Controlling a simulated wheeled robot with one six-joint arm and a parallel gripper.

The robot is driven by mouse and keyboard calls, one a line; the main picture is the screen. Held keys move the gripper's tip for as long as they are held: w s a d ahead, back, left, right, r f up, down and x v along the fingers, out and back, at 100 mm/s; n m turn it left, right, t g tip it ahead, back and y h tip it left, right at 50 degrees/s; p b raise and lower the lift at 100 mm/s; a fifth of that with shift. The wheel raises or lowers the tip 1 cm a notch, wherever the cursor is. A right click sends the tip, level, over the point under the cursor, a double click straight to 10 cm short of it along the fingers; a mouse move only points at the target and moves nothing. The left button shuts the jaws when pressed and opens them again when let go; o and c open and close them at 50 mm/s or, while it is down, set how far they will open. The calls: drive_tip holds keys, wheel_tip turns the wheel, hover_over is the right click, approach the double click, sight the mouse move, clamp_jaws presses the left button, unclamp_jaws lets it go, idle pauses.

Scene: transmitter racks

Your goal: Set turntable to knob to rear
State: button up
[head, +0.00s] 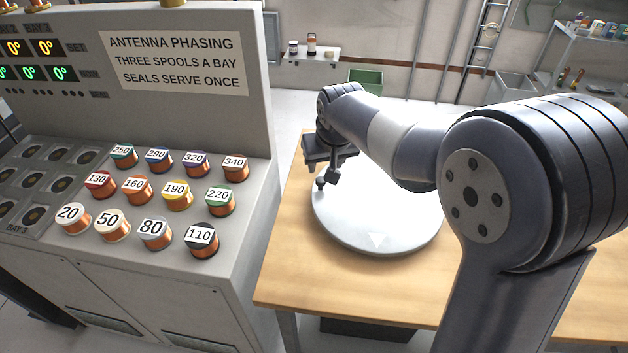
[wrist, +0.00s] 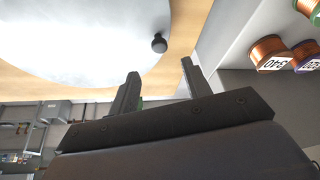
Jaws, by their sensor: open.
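The turntable (head: 385,215) is a pale grey round disc on the wooden bench, with a white triangle mark near its front edge. Its small black knob (head: 320,184) stands at the disc's left rim in the head view. In the wrist view the knob (wrist: 159,43) shows near the disc's edge, ahead of and between the lines of my two fingers. My gripper (head: 328,176) is by the knob at the left rim. In the wrist view my gripper (wrist: 160,68) is open, with nothing between its fingers; whether a finger touches the knob is unclear.
A grey console (head: 240,215) with several numbered wire spools stands close on the left of the bench (head: 290,270). A green bin (head: 366,80) and a wall shelf (head: 308,52) are behind. The bench front is clear.

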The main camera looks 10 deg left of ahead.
sight(321, 180)
drive_tip(key=x, duration=0.9)
clamp_jaws()
idle(0.4)
